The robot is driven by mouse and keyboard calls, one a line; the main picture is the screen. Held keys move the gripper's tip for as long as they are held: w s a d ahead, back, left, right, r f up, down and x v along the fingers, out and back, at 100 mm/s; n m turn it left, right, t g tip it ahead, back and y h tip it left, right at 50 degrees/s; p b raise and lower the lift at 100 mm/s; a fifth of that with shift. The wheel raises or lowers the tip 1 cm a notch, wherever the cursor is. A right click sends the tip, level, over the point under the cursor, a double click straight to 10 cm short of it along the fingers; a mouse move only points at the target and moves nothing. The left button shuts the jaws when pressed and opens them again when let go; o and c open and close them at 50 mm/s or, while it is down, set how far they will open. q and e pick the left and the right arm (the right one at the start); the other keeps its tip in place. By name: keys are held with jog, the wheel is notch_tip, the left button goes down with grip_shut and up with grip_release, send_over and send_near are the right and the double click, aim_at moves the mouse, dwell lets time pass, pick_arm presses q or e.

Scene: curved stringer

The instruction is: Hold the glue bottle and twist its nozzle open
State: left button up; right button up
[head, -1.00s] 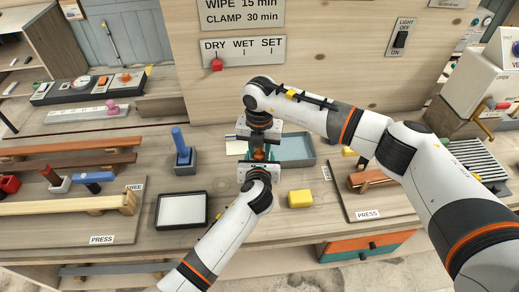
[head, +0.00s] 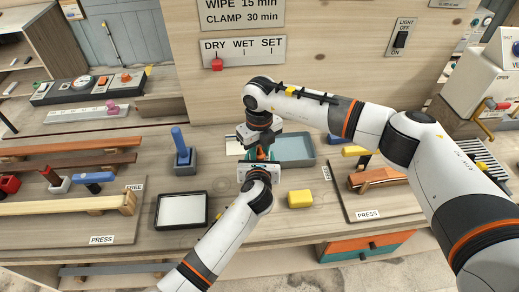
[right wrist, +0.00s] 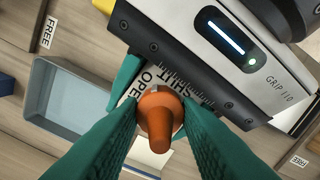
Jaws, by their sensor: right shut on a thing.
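The orange nozzle (right wrist: 158,118) shows at the centre of the right wrist view. The green fingers of my right gripper (right wrist: 160,132) are shut on it from both sides.
Behind the grippers lies a blue-grey tray (head: 296,148). A yellow block (head: 300,198), a dark-framed white pad (head: 182,210) and a blue-handled tool in a grey holder (head: 184,158) stand nearby. Clamped boards lie left and right.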

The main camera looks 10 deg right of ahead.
aim_at(259, 147)
jog(key=shift+r+n, duration=0.1)
jog(key=shift+n, duration=0.3)
jog(key=o, duration=0.7)
jog(key=m, duration=1)
notch_tip(259, 147, up, 12)
jog(key=shift+m, duration=0.3)
